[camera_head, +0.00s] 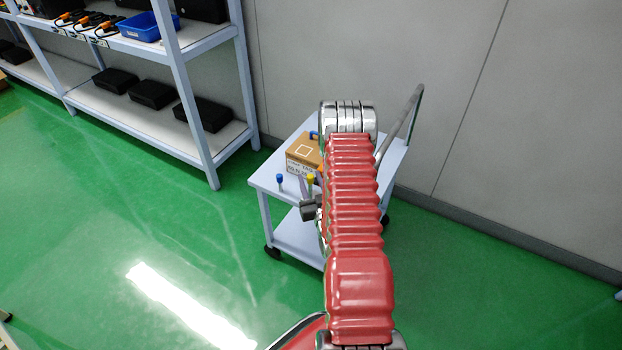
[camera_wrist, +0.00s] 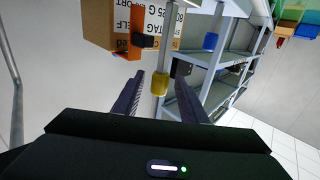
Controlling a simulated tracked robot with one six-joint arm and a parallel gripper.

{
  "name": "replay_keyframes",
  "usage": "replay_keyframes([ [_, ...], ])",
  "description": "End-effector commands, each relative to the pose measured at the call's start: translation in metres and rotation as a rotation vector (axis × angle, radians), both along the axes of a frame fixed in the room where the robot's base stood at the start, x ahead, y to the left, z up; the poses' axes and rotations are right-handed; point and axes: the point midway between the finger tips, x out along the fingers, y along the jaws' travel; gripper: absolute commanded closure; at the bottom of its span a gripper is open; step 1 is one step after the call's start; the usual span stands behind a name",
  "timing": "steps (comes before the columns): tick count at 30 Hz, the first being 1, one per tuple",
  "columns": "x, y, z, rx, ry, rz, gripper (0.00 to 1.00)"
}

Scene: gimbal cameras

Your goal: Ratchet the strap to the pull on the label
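A cardboard box (camera_head: 304,150) with a printed label stands on a small cart. In the wrist view the box (camera_wrist: 101,25) is at the upper left, its print partly cut off. An orange strap (camera_wrist: 136,52) with a dark block (camera_wrist: 145,41) shows against it; whether the block is the ratchet I cannot tell. My gripper (camera_wrist: 160,76) is open, its dark fingers apart. A yellow-topped post (camera_wrist: 159,83) appears between the fingers, with no contact visible. The yellow top also shows in the head view (camera_head: 310,179). My red arm hides much of the gripper there.
The cart (camera_head: 266,182) has a raised handle (camera_head: 403,118) and stands near the wall. Shelves (camera_head: 190,90) with black cases and a blue bin (camera_head: 146,27) are at left.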

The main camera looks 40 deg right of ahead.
Motion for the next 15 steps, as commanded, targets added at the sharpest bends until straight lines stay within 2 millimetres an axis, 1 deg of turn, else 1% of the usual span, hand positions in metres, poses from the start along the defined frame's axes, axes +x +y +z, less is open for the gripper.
replay_keyframes([
  [1,0.0041,-0.0017,0.0002,0.0,-0.001,0.001,0.61],
  [4,0.0078,-0.0035,0.0002,0.0,-0.001,0.0,0.61],
  [12,0.0084,-0.0039,0.0,0.0,0.0,0.0,0.61],
  [15,0.0083,-0.0039,0.0,0.0,0.0,0.0,0.68],
])
